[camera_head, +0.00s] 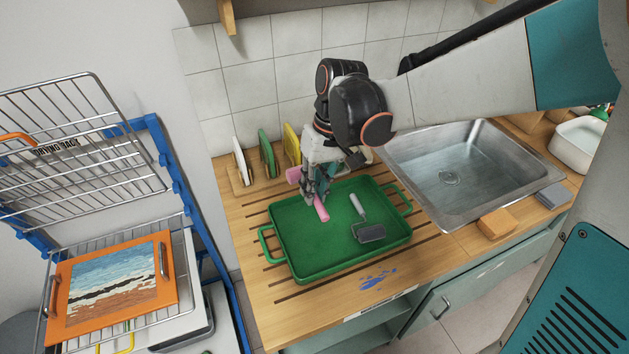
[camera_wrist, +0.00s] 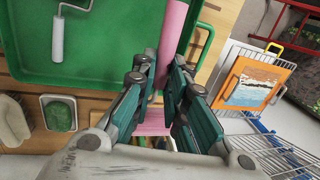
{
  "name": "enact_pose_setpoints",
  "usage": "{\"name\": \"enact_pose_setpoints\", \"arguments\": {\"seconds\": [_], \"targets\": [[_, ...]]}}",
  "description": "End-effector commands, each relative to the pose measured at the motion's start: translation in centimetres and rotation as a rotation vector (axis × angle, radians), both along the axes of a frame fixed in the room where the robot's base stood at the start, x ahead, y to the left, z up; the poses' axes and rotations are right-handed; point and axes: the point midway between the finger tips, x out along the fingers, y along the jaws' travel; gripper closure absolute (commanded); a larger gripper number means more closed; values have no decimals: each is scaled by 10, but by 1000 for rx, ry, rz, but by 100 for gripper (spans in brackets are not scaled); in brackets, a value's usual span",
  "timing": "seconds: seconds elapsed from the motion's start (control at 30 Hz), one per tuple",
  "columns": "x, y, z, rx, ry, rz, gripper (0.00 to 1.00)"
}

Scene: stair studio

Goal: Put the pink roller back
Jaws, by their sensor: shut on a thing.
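My gripper (camera_head: 316,196) is over the back part of the green tray (camera_head: 303,268), shut on the pink roller (camera_head: 321,210). One pink end sticks out below the fingers over the tray; I cannot tell whether it touches the tray floor. In the wrist view the pink roller (camera_wrist: 173,30) runs from the top edge down between the fingers (camera_wrist: 164,82). Another pink patch (camera_head: 293,175) shows behind the gripper; I cannot tell whether it is part of the roller. The fingers hide the roller's middle.
A grey roller with a white handle (camera_head: 370,233) lies in the tray. White, green (camera_head: 267,152) and yellow (camera_head: 292,143) boards stand in slots by the wall. A sink (camera_head: 467,170) is at right. A wire rack (camera_head: 60,205) holding an orange-framed picture (camera_head: 113,283) stands left.

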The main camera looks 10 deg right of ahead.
Motion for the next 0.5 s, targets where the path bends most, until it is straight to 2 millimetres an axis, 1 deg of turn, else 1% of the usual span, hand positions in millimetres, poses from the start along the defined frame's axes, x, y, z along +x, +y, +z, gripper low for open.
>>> {"name": "enact_pose_setpoints", "arguments": {"seconds": [0.03, 0.2, 0.3, 0.4, 0.5], "targets": [[1, 0, -17, 0, 0, -1, 100], [2, 0, -58, 0, 0, -1, 100], [2, 0, -78, 0, 0, -1, 100], [2, 0, -90, 0, 0, -1, 100], [2, 0, -96, 0, 0, -2, 100]]}}
